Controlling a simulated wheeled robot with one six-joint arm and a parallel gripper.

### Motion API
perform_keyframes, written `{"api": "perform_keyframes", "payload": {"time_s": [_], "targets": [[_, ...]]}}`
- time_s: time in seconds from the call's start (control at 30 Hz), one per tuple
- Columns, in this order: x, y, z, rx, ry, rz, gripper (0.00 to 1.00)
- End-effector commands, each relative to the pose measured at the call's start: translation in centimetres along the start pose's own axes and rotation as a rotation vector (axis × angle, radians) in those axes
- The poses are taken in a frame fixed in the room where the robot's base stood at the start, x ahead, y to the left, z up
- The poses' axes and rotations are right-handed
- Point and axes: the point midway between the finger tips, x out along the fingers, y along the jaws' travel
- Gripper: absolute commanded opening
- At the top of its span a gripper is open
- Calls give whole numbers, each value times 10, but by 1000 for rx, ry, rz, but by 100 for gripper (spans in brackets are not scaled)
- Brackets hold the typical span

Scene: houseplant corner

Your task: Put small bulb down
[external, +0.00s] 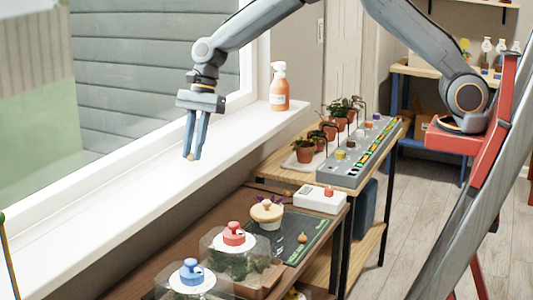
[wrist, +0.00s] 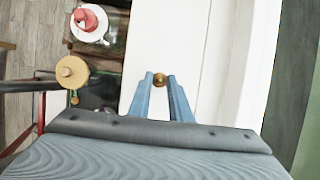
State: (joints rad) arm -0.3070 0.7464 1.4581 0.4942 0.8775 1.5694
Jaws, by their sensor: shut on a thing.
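My gripper (external: 191,155) hangs with its two blue fingers pointing down over the white window sill (external: 130,180). In the wrist view its fingertips (wrist: 160,80) are closed on a small brown bulb (wrist: 160,79), which shows between and just beyond the tips. Below the bulb is the white sill surface; I cannot tell whether the bulb touches it. Another small orange-brown bulb (external: 302,238) sits on the dark green mat (external: 311,222) on the brown bench.
An orange spray bottle (external: 279,90) stands at the sill's far end. The sill around my gripper is clear. The bench holds a tan-lidded pot (external: 267,212), glass jars with red (external: 234,235) and blue (external: 191,271) tops, and a white box (external: 320,199). Potted plants (external: 304,150) stand beyond.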

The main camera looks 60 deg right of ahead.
Motion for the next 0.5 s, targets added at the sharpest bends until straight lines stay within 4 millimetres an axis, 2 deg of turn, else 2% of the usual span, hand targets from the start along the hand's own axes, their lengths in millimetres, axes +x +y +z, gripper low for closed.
{"api": "perform_keyframes", "payload": {"time_s": [0.4,0.43,0.5], "targets": [[8,0,-3,-1,0,0,0],[7,0,-3,-1,0,0,21],[7,0,-3,-1,0,-1,33]]}}
